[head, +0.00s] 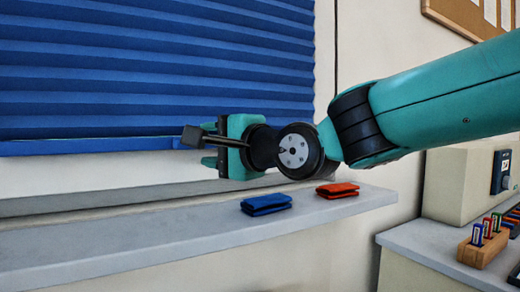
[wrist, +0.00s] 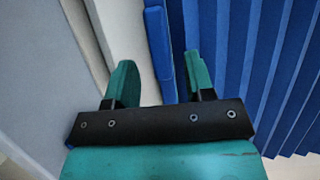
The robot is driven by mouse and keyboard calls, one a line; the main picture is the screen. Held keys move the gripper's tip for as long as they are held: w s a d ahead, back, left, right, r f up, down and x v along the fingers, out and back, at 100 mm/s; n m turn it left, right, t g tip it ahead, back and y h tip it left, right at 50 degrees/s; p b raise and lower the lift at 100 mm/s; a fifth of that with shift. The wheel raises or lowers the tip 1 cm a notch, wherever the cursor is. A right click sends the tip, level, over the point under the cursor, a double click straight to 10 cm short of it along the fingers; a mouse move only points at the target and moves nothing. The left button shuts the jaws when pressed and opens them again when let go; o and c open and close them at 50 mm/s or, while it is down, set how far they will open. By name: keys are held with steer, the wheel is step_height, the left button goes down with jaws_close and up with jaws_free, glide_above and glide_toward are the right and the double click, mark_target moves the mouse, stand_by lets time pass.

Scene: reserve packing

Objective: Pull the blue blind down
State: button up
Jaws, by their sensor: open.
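The blue blind (head: 150,65) is pleated and hangs at the upper left in the head view. Its flat blue bottom rail (head: 90,146) hangs above the window sill, with a pale strip showing below it. My gripper (head: 208,150) is at the rail's right part, its upper side partly hidden by the dark wrist camera. In the wrist view, my gripper (wrist: 162,78) has its fingers apart. The bottom rail (wrist: 158,48) shows between them, closer to the right finger, and the blind's pleats (wrist: 255,60) lie to the right. I cannot tell whether a finger touches the rail.
A grey sill (head: 110,243) runs below the blind. At right, a wooden block (head: 483,247) holds small coloured items on a counter beside a beige box (head: 460,188).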

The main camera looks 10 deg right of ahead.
steer(key=p+v, duration=0.6)
steer(key=v, duration=0.6)
steer(key=shift+d, duration=0.2)
steer(key=shift+s, duration=0.1)
steer(key=shift+f, duration=0.1)
steer(key=s+f+n+g+h, duration=0.2)
steer(key=s+f+n+g, duration=0.3)
steer(key=f+n+g, duration=0.4)
steer(key=s+d+f+n+g+h+p, duration=0.1)
steer(key=s+d+f+n+g+h, duration=0.4)
steer(key=s+f+n, duration=0.45)
step_height(320, 180, up, 15)
steer(key=m+p, duration=0.1)
steer(key=p, duration=1.2)
steer(key=shift+s+a+r, duration=0.2)
steer(key=shift+s+a, duration=0.1)
steer(key=shift+s, duration=0.1)
